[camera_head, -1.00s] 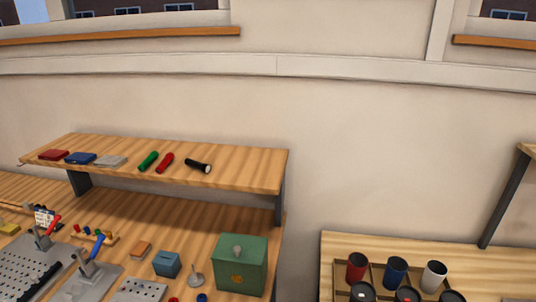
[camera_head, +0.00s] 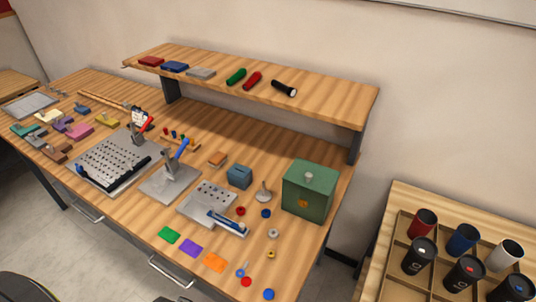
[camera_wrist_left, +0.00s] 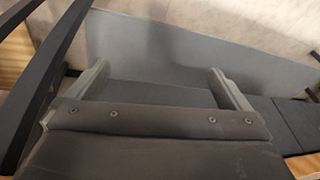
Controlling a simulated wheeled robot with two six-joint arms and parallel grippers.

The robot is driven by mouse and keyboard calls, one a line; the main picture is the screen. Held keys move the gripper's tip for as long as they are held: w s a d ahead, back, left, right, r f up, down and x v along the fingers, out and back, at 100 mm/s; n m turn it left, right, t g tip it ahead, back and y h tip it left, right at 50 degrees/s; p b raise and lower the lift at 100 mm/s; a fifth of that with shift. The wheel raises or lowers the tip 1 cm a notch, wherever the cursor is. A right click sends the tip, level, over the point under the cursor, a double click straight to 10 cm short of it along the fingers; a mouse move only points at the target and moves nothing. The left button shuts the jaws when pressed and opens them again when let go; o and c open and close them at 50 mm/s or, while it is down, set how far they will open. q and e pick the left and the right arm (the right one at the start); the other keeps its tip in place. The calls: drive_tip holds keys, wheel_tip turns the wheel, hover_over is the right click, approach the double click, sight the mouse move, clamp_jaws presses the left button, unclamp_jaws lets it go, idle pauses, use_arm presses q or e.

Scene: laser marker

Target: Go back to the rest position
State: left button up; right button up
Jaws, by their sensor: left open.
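My left gripper (camera_wrist_left: 163,88) shows in the left wrist view. Its two grey fingers stand wide apart with nothing between them. Beyond the fingers are a grey panel and a pale wall or floor surface, and no object is within reach of the fingertips. Neither gripper shows in the head view, so I cannot see how the arms are placed there.
A wooden workbench (camera_head: 165,228) holds a green box (camera_head: 309,190), clamping fixtures and small coloured parts. Its raised shelf (camera_head: 330,98) carries a black flashlight (camera_head: 284,88) and coloured tubes. At the right, a divided tray (camera_head: 394,243) holds several cups.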

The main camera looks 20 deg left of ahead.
use_arm(q)
drive_tip(key=s+f+g, duration=0.1)
drive_tip(key=s+f, duration=0.2)
drive_tip(key=f, duration=0.5)
drive_tip(key=s+f, duration=0.2)
drive_tip(key=f, duration=0.6)
drive_tip(key=s+d+f+b, duration=0.1)
drive_tip(key=s+f, duration=0.9)
drive_tip(key=s, duration=0.2)
drive_tip(key=shift+f+g+h, duration=0.3)
drive_tip(key=shift+g, duration=0.1)
